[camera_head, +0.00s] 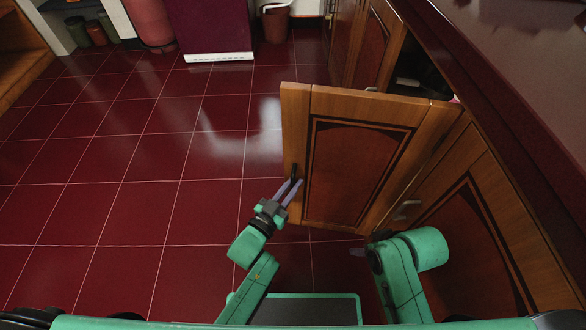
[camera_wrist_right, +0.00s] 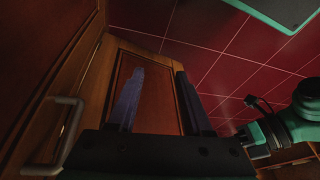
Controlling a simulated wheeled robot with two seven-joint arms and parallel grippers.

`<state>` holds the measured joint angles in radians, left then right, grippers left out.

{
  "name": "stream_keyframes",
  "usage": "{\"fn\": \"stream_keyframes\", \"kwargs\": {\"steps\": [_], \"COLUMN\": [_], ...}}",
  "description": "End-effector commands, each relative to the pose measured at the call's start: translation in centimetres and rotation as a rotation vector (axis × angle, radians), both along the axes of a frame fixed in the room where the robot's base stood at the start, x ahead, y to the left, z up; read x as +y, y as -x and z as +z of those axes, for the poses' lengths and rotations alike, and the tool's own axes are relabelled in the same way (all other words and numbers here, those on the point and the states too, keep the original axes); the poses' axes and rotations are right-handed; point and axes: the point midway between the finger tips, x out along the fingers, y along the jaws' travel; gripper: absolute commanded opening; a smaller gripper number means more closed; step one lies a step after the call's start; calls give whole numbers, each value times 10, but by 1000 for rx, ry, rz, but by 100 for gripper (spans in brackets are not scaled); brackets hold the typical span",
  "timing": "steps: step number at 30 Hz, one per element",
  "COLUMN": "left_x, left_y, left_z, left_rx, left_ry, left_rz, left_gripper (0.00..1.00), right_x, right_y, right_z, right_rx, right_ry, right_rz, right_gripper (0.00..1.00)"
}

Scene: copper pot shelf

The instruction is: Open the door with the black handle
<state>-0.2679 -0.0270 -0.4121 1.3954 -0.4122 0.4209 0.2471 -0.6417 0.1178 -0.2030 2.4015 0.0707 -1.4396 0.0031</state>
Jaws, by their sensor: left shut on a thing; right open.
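The wooden cabinet door (camera_head: 352,165) with a dark red inset panel stands swung out from the cabinet, with a dark opening behind it. Its black handle (camera_head: 295,172) is on the door's left edge. My left gripper (camera_head: 288,190) is shut on the black handle, its fingers hiding part of it. My right gripper (camera_wrist_right: 160,100) is open and empty in the right wrist view, with the door (camera_wrist_right: 121,68) behind its fingers. In the head view my right arm hides most of this gripper, low in front of the door.
A neighbouring cabinet door with a metal handle (camera_head: 405,210) is close to my right arm; that handle also shows in the right wrist view (camera_wrist_right: 62,135). The countertop (camera_head: 530,60) overhangs at right. Red tiled floor (camera_head: 130,170) is clear at left. A bin (camera_head: 276,24) stands far back.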

Motion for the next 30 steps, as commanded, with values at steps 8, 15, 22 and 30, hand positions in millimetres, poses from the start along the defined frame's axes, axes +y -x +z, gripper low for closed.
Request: {"fn": "stream_keyframes", "kwargs": {"steps": [8,15,22,30], "left_x": [-1,-2,-2,0], "left_y": [13,14,14,14], "left_z": [1,0,0,0], "left_rx": [-2,-3,-1,-1], "left_ry": [1,2,2,1], "left_rz": [-3,-3,-4,-2], "left_gripper": [0,0,28,28], "right_x": [-17,-19,-18,-18], "right_y": [15,17,17,17], "right_z": [17,17,17,18], "right_rx": [89,99,98,98], "right_ry": [49,53,53,52], "right_rz": [-21,-21,-21,-21], "right_gripper": [50,50,50,50]}}
